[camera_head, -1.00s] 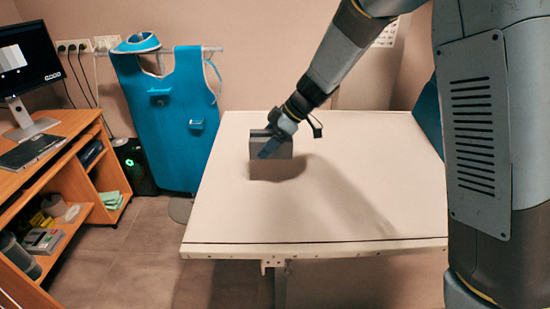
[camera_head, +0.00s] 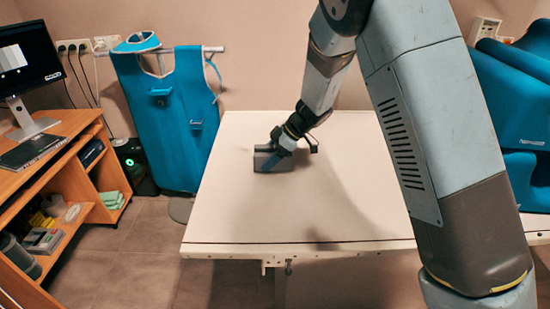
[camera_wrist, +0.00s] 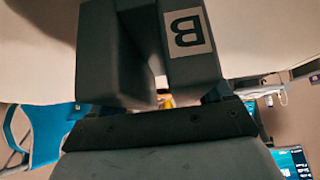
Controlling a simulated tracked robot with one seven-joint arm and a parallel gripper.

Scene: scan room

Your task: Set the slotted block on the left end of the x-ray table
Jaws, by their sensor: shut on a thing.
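The slotted block (camera_head: 264,163) is dark grey and is held at the left half of the x-ray table (camera_head: 230,215), toward the back. It looks upright, and its underside is at or very close to the white tabletop; I cannot tell for sure whether it touches. My gripper (camera_head: 276,152) is shut on the block from above. In the wrist view the slotted block (camera_wrist: 190,65) fills the upper middle, with a slot between two dark walls and a pale label with a letter B. My fingertips are mostly hidden there.
A blue apron (camera_head: 170,125) hangs on a rail left of the table. A wooden desk (camera_head: 75,165) with a monitor (camera_head: 22,65) stands at the far left. Blue padded furniture (camera_head: 515,95) is at the right. The tabletop's front and left are bare.

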